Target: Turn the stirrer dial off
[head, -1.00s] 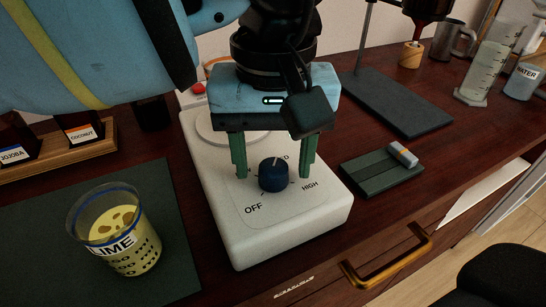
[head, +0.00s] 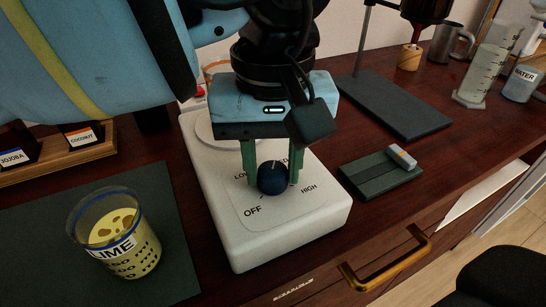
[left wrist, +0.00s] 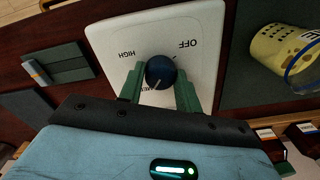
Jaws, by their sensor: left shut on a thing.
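The white stirrer (head: 290,235) stands on the dark wood bench, with OFF, LOW, MED and HIGH printed around its dark blue dial (head: 272,180). The dial's pale pointer line is toward MED, away from OFF. My left gripper (head: 271,178) points down over the stirrer, its green fingers shut on the dial from both sides. In the left wrist view, the dial (left wrist: 161,71) sits between the green fingers, and the stirrer's white face (left wrist: 205,25) shows the OFF and HIGH labels. My right gripper is not in view.
A LIME beaker (head: 118,235) stands on a dark mat (head: 40,250) left of the stirrer. A green-grey block (head: 380,178) with a small bar lies to the right. A dark stand base (head: 400,105) is behind. A brass drawer handle (head: 385,265) is at the front edge.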

